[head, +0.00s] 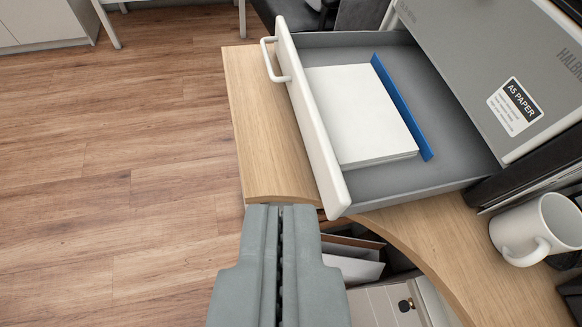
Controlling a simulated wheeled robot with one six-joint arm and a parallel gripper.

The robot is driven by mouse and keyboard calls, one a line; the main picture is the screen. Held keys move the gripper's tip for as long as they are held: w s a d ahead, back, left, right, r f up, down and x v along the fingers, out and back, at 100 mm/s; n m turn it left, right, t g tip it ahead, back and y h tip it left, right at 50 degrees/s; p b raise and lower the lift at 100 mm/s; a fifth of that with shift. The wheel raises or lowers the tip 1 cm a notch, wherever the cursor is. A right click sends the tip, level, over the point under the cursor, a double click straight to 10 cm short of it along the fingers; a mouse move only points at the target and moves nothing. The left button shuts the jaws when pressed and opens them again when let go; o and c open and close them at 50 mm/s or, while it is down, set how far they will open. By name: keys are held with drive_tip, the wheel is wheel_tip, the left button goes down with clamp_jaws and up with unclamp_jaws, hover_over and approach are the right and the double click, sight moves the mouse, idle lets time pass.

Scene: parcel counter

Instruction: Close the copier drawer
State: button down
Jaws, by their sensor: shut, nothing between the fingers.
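The copier drawer (455,174) stands open, pulled out to the left from the grey copier (490,62). Its white front panel (306,105) carries a white bar handle (270,62) on the outer face. A stack of white paper (362,115) lies inside, beside a blue divider (403,108). My gripper (282,208) is shut and empty. In the picture it is below and left of the near end of the front panel, by the desk edge. I cannot tell how far it is from the panel in depth.
The drawer juts out over the wooden desk (252,125). A white mug (538,228) stands on the desk at the right, near dark folders (535,175). Below the desk's curved edge is an open compartment with papers (352,262). The wooden floor (120,160) at left is clear.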

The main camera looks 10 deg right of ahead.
sight(414, 121)
drive_tip(key=w+a+f+g+h, duration=0.2)
drive_tip(key=w+f+g, duration=0.1)
drive_tip(key=w+f, duration=0.45)
drive_tip(key=w+a+f+g+h, duration=0.2)
drive_tip(key=w+a+f+g, duration=0.1)
drive_tip(key=w+f, duration=0.45)
drive_tip(key=shift+n, duration=0.3)
drive_tip(key=x, duration=0.9)
drive_tip(key=shift+w+d+r, duration=0.2)
drive_tip(key=shift+d, duration=0.1)
drive_tip(key=d, duration=0.1)
drive_tip(key=w+d, duration=0.1)
drive_tip(key=shift+d+f, duration=0.3)
drive_tip(key=shift+d, duration=0.05)
drive_tip(key=shift+w+d, duration=0.2)
drive_tip(key=shift+d, duration=0.45)
drive_tip(key=w+d, duration=0.1)
drive_tip(key=d, duration=0.5)
drive_tip(key=w+d, duration=0.2)
drive_tip(key=d, duration=0.5)
drive_tip(key=w+d, duration=0.2)
drive_tip(key=d, duration=0.5)
drive_tip(key=shift+w+d, duration=0.15)
drive_tip(key=shift+w, duration=0.05)
